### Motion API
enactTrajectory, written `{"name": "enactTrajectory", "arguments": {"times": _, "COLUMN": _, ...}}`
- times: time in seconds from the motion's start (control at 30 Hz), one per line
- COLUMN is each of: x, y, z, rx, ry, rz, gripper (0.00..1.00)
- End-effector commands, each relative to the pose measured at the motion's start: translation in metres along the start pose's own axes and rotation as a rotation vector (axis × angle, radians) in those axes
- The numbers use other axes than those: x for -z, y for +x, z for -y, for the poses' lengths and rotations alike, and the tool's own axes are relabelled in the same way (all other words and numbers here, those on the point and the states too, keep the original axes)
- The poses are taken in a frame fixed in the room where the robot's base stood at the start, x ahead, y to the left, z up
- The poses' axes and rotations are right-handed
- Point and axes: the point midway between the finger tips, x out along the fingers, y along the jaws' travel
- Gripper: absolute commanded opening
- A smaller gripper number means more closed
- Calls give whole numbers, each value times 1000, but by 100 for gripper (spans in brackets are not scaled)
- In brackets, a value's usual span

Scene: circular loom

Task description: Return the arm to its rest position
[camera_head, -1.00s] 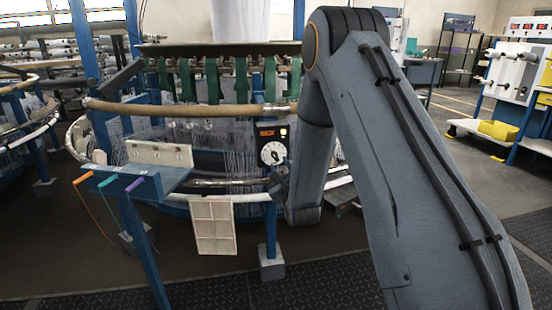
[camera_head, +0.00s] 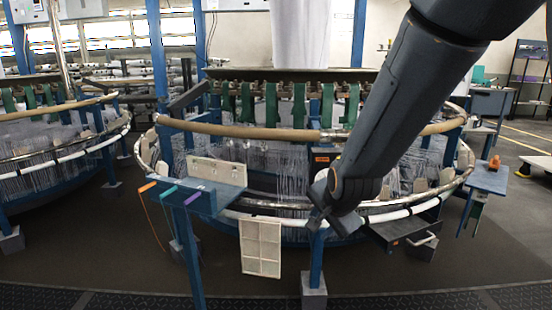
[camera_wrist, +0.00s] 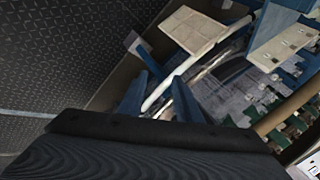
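My grey-blue arm (camera_head: 410,95) reaches down from the upper right of the head view. My gripper (camera_head: 318,215) is at its lower end, in front of the loom's front rim. In the wrist view my two fingers (camera_wrist: 158,102) stand apart with nothing seen held between them, so the gripper is open. The white tube of the loom rim shows between and beyond them. I cannot tell from these views whether the fingers touch the rim. The circular loom (camera_head: 240,132) fills the middle of the head view, partly hidden behind my arm.
A pale panel (camera_head: 261,247) hangs below the front rim. A blue bracket (camera_head: 205,196) with orange, teal and purple hooks juts out at left. A small dark shelf (camera_head: 410,232) and a side table (camera_head: 487,178) stand at right. The floor in front is clear.

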Motion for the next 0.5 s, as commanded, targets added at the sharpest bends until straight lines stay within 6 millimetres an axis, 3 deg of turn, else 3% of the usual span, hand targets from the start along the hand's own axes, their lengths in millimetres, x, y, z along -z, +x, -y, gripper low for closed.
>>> {"name": "enactTrajectory", "arguments": {"times": 0.03, "x": -14, "y": -20, "z": -12, "rx": -46, "ry": -114, "rz": 40, "gripper": 31}}
{"name": "enactTrajectory", "arguments": {"times": 0.2, "x": -58, "y": -75, "z": -59, "rx": -179, "ry": -484, "rz": 211, "gripper": 31}}
{"name": "enactTrajectory", "arguments": {"times": 0.5, "x": -102, "y": -141, "z": -115, "rx": -261, "ry": -871, "rz": 448, "gripper": 31}}
